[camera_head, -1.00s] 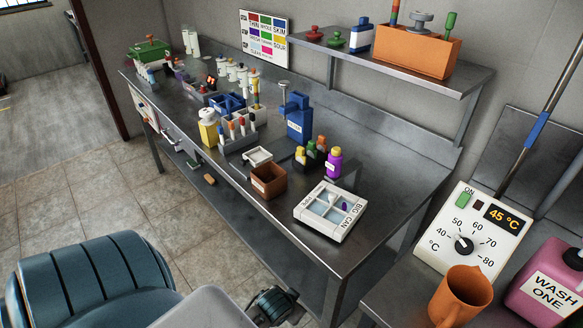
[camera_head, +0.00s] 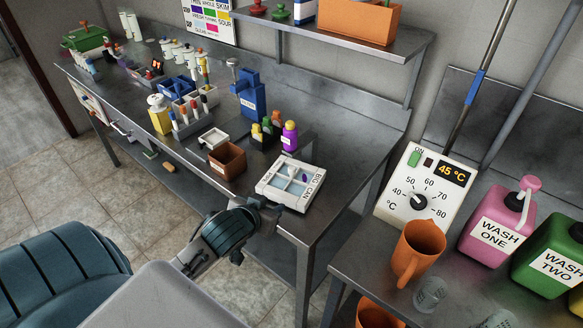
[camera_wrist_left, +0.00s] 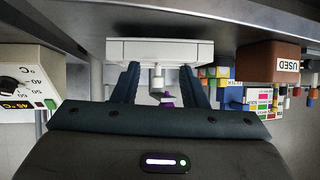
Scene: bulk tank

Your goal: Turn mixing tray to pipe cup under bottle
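The white mixing tray (camera_head: 272,190), marked "BIG CAN", lies near the table's front edge. It has several pale blue wells, one with something purple in it. My left gripper (camera_head: 262,206) is low at the tray's near side. In the left wrist view, which is upside down, its two fingers (camera_wrist_left: 160,88) are apart with the tray's white edge (camera_wrist_left: 160,50) just beyond them. Contact cannot be told. A small white post (camera_wrist_left: 157,82) shows between the fingers. Small bottles, including a purple one (camera_head: 289,136), stand behind the tray. My right gripper is not in view.
A brown box (camera_head: 228,160) stands left of the tray, with a blue dispenser (camera_head: 250,97) behind. At the right are a temperature dial box (camera_head: 418,192), an orange jug (camera_head: 420,250) and wash bottles (camera_head: 497,228). The metal table's right end (camera_head: 345,170) is bare.

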